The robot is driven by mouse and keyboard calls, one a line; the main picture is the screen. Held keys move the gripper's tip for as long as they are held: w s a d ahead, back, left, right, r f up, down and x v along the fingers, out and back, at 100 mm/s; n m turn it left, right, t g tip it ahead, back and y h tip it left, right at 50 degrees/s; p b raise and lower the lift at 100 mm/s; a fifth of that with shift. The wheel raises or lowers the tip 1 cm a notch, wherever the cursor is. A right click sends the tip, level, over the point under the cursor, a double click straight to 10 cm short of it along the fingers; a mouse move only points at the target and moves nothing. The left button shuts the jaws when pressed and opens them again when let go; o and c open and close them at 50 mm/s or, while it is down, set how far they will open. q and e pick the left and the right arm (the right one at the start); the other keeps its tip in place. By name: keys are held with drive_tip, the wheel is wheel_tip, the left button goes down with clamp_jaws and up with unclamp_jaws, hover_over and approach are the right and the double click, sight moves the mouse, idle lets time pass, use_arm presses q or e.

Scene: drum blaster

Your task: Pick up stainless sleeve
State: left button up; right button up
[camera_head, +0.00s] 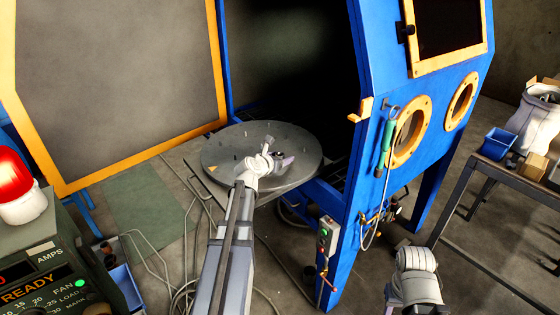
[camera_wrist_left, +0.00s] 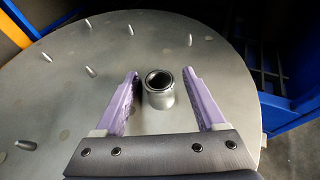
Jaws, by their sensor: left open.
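The stainless sleeve (camera_wrist_left: 159,92) is a short, shiny hollow cylinder, seen in the left wrist view. It stands upright on the round grey turntable (camera_wrist_left: 55,110), its dark open bore facing up. My left gripper (camera_wrist_left: 160,74) is open, with one purple-lined finger on each side of the sleeve and a gap on both sides. In the head view my left gripper (camera_head: 277,158) is over the middle of the turntable (camera_head: 225,143); I cannot clearly make out the sleeve there. Part of my right arm shows at the lower right, without its gripper.
Several small pegs (camera_wrist_left: 128,28) stick up from the turntable around the sleeve. The blue cabinet (camera_head: 352,210) rises right of the turntable, with its open yellow-edged door (camera_head: 120,80) at left. A workbench (camera_head: 510,182) stands at far right and a control box (camera_head: 60,260) at lower left.

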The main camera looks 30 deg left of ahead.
use_arm(q)
drive_tip(key=shift+c, duration=0.4)
clamp_jaws()
